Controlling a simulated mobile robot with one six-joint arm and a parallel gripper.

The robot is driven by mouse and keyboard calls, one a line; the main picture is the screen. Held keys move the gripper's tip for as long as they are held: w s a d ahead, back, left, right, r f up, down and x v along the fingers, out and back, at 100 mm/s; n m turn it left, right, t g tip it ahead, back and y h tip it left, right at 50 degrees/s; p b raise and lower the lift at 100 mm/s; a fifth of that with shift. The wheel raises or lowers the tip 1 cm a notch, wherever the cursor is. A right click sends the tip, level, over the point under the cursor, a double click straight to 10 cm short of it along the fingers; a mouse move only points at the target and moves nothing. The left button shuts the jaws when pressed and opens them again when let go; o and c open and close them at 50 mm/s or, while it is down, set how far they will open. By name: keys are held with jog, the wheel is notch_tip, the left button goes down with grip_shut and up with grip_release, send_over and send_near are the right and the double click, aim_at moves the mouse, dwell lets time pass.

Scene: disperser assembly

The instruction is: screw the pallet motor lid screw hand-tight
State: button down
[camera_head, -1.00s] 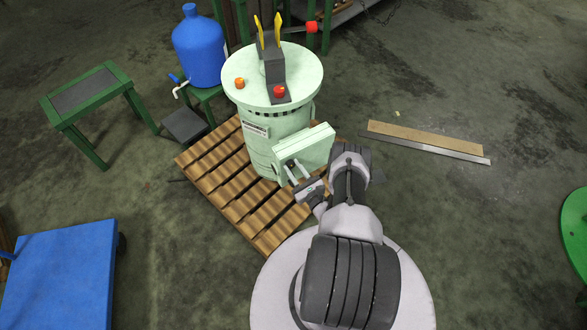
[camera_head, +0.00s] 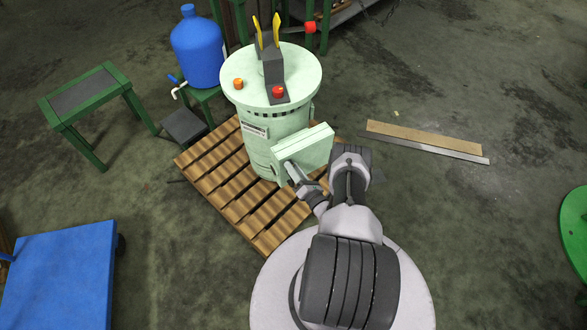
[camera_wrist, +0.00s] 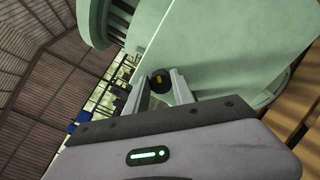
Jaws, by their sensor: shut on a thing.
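The pale green motor (camera_head: 272,152) stands upright on a wooden pallet (camera_head: 212,172). Its box-shaped lid (camera_head: 308,148) faces my arm and fills much of the wrist view (camera_wrist: 215,45). The screw (camera_wrist: 160,82) is a small dark round head with a yellow mark, at the lid's edge in the wrist view. My gripper (camera_wrist: 162,77) is shut on the screw, one finger on each side. In the head view my gripper (camera_head: 288,172) meets the lid's lower left side, and the screw is hidden there. How deep the screw sits cannot be seen.
A blue bottle (camera_head: 199,50) stands behind. A green table (camera_head: 90,90) and blue cart (camera_head: 60,275) are left.

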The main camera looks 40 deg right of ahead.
jog(key=m, duration=0.6)
jog(key=shift+f, duration=0.15)
jog(key=m, duration=0.5)
jog(key=shift+f, duration=0.1)
jog(key=shift+m, duration=0.4)
jog(key=c, duration=1.1)
grip_release()
jog(key=s+a, duration=0.1)
jog(key=s, duration=0.4)
jog(key=s+a, duration=0.1)
jog(key=s, duration=0.5)
jog(key=s+a, duration=0.1)
jog(key=s, duration=0.5)
jog(key=shift+a+p, duration=0.15)
jog(key=shift+p, duration=0.15)
